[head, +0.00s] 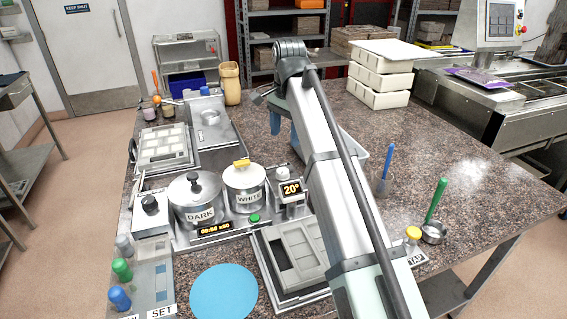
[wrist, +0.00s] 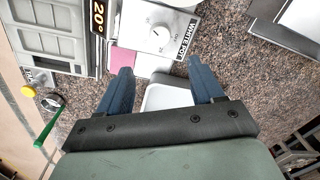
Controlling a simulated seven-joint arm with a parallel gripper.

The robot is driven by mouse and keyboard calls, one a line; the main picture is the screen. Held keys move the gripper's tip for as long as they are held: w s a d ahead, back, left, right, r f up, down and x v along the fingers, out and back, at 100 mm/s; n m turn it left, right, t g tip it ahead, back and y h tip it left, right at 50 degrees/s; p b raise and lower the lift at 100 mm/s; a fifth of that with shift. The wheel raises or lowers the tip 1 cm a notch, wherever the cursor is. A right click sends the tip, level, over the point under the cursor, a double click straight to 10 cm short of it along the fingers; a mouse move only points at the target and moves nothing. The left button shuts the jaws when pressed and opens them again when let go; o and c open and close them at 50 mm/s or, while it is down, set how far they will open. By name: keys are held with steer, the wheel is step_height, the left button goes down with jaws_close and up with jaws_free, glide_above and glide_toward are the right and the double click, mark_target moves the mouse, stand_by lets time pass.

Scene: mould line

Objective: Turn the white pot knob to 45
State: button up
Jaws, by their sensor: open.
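The white pot knob (wrist: 160,32) is a round white dial with tick marks, on a pale box labelled WHITE POT at the top of the wrist view. Its pointer's exact setting is too small to read. The display (wrist: 98,18) beside it reads 20°, and also shows in the head view (head: 291,188). The white pot (head: 245,187) stands left of that display, with a yellow lid handle. My gripper (wrist: 160,66) is open and empty, its two blue fingers apart, short of the knob in the picture. In the head view my arm hides most of the gripper.
The dark pot (head: 196,204) stands left of the white pot. A mould (head: 295,250) lies in front of the display. A pale tub (wrist: 166,97) shows between my fingers. A green-handled ladle (head: 434,212) and a blue-handled tool (head: 386,168) stand on the right.

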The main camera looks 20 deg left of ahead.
mark_target(284, 170)
steer(key=f, duration=1.2)
steer(key=shift+a+f, duration=0.1)
steer(key=shift+a, duration=0.2)
steer(key=shift+c, duration=0.4)
steer(key=c, duration=1)
steer(key=shift+o, duration=0.2)
steer(key=shift+w, duration=0.1)
steer(key=shift+n, duration=0.6)
steer(key=o, duration=1)
steer(key=shift+o, duration=0.2)
